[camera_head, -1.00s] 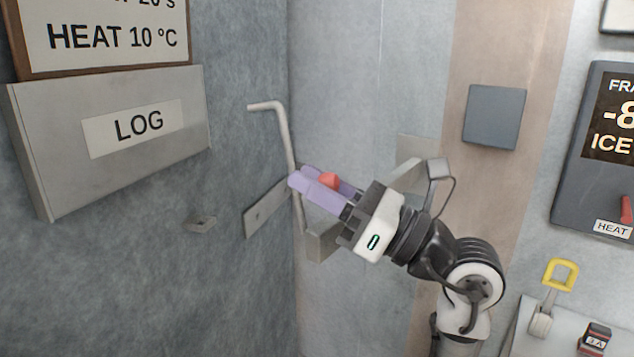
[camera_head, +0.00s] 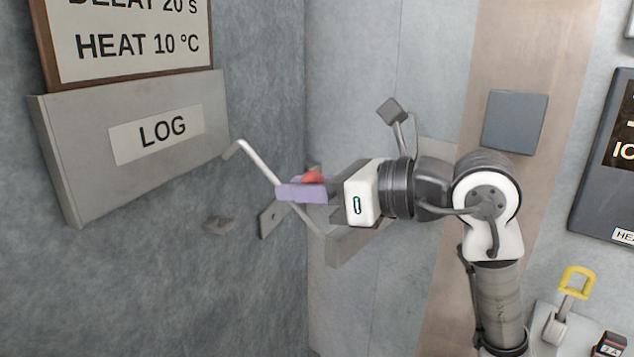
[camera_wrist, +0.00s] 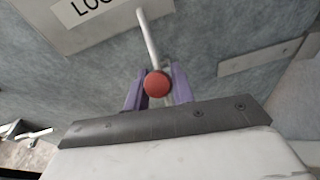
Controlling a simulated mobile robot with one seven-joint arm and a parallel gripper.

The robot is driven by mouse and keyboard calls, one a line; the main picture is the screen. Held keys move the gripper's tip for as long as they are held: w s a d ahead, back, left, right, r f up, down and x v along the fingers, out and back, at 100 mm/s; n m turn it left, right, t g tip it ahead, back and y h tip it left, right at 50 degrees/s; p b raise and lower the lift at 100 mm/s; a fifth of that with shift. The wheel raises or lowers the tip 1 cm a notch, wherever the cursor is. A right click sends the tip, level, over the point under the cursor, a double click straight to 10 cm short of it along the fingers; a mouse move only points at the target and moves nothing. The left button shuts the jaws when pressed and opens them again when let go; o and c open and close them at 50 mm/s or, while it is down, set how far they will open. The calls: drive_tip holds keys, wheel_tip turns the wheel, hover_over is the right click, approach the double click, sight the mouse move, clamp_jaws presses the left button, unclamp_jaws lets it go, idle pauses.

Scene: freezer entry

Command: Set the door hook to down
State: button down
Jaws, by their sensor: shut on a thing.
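The door hook (camera_head: 261,166) is a pale bent metal rod with a red knob (camera_head: 314,177). It slants up and left across the corner, with its short bent end near the log box. My gripper (camera_head: 290,190) has purple fingers shut on the hook around its knob part. In the wrist view, the red knob (camera_wrist: 157,84) sits between the two purple fingers, and the rod (camera_wrist: 148,38) runs up past them. The fingers hide part of the rod in the head view.
A grey LOG box (camera_head: 75,160) is on the left wall beside the hook's bent end. A yellow-handled lever (camera_head: 577,282) stands at lower right.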

drive_tip(key=a+h, duration=0.1)
drive_tip(key=h, duration=0.1)
drive_tip(key=a+f+g+h, duration=0.1)
drive_tip(key=h, duration=0.1)
drive_tip(key=shift+w+a+f+g, duration=0.2)
drive_tip(key=shift+w+g, duration=0.1)
drive_tip(key=shift+w, duration=0.1)
drive_tip(key=shift+w+a+f+g+h+p, duration=0.1)
drive_tip(key=shift+a+f+g+h, duration=0.3)
drive_tip(key=shift+h, duration=0.35)
drive_tip(key=shift+w+a+f+g+h+p, duration=0.15)
drive_tip(key=shift+f+h, duration=0.3)
drive_tip(key=shift+h, duration=0.35)
drive_tip(key=shift+w+a+f+g+h+p, duration=0.1)
drive_tip(key=shift+a+f+g+h, duration=0.3)
drive_tip(key=shift+h, duration=0.35)
drive_tip(key=shift+d+f, duration=0.1)
drive_tip(key=shift+f, duration=0.05)
drive_tip(key=c, duration=1.2)
unclamp_jaws()
drive_tip(key=shift+s, duration=0.1)
drive_tip(key=b+v, duration=0.2)
drive_tip(key=v, duration=1.1)
drive_tip(key=shift+s+r, duration=0.15)
drive_tip(key=shift+r, duration=0.2)
